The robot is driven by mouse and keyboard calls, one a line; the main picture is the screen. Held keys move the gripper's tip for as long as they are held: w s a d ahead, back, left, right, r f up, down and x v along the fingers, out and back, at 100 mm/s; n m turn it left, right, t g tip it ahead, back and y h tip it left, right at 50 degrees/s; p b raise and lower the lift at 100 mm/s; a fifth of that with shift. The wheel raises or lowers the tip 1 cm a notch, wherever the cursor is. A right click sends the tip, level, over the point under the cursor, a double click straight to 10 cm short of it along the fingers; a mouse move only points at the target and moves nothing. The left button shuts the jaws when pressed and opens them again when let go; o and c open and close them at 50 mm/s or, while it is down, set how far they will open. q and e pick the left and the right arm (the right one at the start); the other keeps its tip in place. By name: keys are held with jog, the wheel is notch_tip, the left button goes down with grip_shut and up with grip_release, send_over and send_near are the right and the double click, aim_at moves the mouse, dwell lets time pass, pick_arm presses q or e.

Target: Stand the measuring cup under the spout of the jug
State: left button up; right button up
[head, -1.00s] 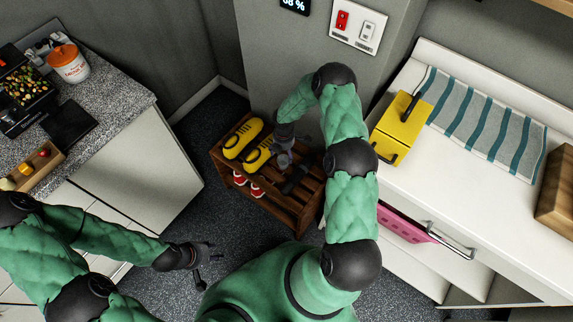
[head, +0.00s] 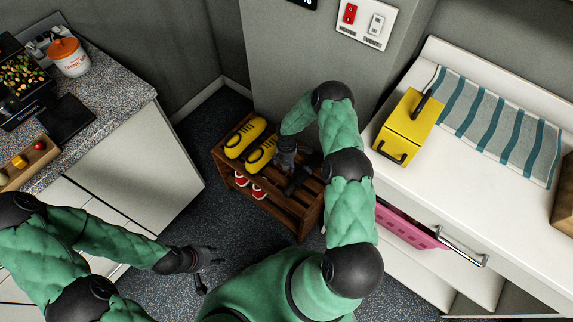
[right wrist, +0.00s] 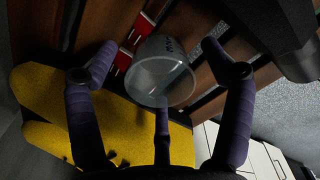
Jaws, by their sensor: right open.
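A clear measuring cup (right wrist: 162,72) with dark markings shows in the right wrist view, at the slatted wooden rack. My right gripper (right wrist: 164,100) is open, with its fingers spread around the cup's place in the picture; I cannot tell whether they touch it. In the head view my right gripper (head: 288,160) is over the rack, and the cup cannot be made out there. My left gripper (head: 207,270) is open and empty, low above the floor. I cannot identify the jug or its spout with certainty.
Yellow shoes (head: 246,138) stand on the wooden rack (head: 308,210), with red shoes below. The right counter holds a yellow box (head: 407,130) and a striped towel (head: 500,125). The left counter holds an orange-lidded tub (head: 69,58).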

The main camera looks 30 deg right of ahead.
jog(key=c, duration=1.1)
jog(key=shift+r, duration=0.15)
jog(key=shift+r+p, duration=0.45)
jog(key=shift+r, duration=0.2)
notch_tip(320, 180, up, 2)
jog(key=shift+s+r+p, duration=0.15)
jog(key=shift+r+p, duration=0.1)
jog(key=shift+p, duration=0.45)
jog(key=s+a+r+p, duration=0.1)
jog(key=s+r, duration=0.2)
jog(key=s, duration=0.1)
jog(key=s+a+r+p, duration=0.1)
jog(key=s+r, duration=0.2)
jog(key=s, duration=0.1)
jog(key=s+a+r+p, duration=0.1)
jog(key=s+a+r, duration=0.1)
jog(key=s, duration=0.3)
jog(key=shift+s+r, duration=0.1)
jog(key=shift+r, duration=0.4)
